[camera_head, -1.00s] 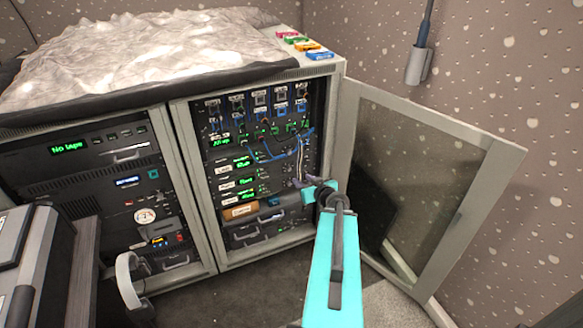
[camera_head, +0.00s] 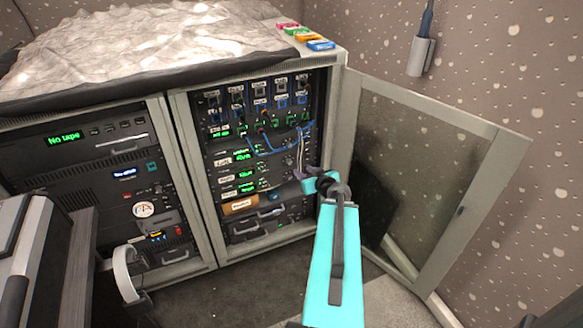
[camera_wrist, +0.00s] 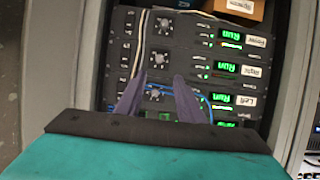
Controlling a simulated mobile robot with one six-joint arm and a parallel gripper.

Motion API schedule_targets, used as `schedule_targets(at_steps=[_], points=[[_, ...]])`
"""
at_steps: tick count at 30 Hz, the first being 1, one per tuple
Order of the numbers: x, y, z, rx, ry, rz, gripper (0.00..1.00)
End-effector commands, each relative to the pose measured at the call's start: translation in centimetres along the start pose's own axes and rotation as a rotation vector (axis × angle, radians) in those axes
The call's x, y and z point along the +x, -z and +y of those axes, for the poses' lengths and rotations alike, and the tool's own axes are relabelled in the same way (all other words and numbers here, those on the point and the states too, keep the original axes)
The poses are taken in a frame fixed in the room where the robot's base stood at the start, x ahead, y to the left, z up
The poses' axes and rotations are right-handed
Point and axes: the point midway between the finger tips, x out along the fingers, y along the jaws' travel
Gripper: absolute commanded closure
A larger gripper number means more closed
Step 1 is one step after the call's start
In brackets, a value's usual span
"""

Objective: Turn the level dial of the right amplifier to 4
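The right amplifier (camera_wrist: 200,69) is a dark rack unit with an upside-down "Right" label and a green "Run" display in the wrist view. A small round dial (camera_wrist: 159,60) sits on its panel, just beyond my fingertips. My gripper (camera_wrist: 160,77) is open and empty, its two dark fingers apart and pointing at the panel. The left amplifier (camera_wrist: 205,99) lies below it in that picture, its dial (camera_wrist: 156,96) showing between the fingers. In the head view my gripper (camera_head: 302,176) is at the rack's right side. The dial setting is too small to read.
Thin cables (camera_wrist: 140,45) hang close to the fingers, and blue patch cables (camera_head: 270,153) cross the panel above. The open glass door (camera_head: 425,170) stands right of my arm. The cabinet's side frame (camera_wrist: 90,60) is near the gripper. An orange-brown box (camera_head: 240,205) sits lower in the rack.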

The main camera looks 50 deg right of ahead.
Motion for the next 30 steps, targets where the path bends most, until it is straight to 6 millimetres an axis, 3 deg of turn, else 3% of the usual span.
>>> schedule_targets(at_steps=[30], points=[[1.7,-0.3,0.0,-0.002,0.001,0.001,0.65]])
